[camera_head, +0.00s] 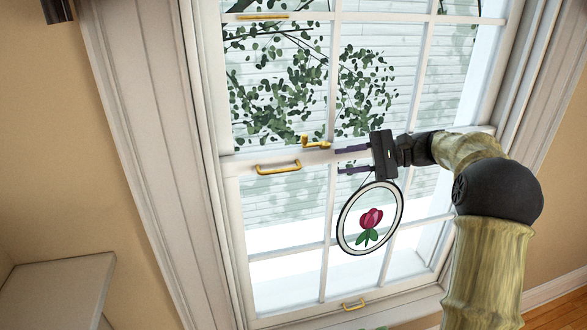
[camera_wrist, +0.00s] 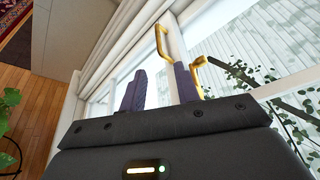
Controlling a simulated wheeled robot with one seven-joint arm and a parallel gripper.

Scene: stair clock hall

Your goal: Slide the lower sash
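The white lower sash (camera_head: 240,220) fills the lower half of the window. A brass latch (camera_head: 314,143) sits at the meeting rails. My gripper (camera_head: 338,160) is in front of these rails, right of the latch and upper handle, fingers pointing left. The fingers are apart with nothing seen between them. In the wrist view the latch (camera_wrist: 198,75) shows close by the right finger, and the handle (camera_wrist: 162,42) beyond; contact cannot be told.
A round tulip ornament (camera_head: 370,218) hangs just below my gripper in front of the lower panes. The upper sash has a brass handle (camera_head: 262,16). A grey-beige cabinet (camera_head: 55,290) stands at lower left. A plant (camera_wrist: 8,105) shows at the wrist view's left edge.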

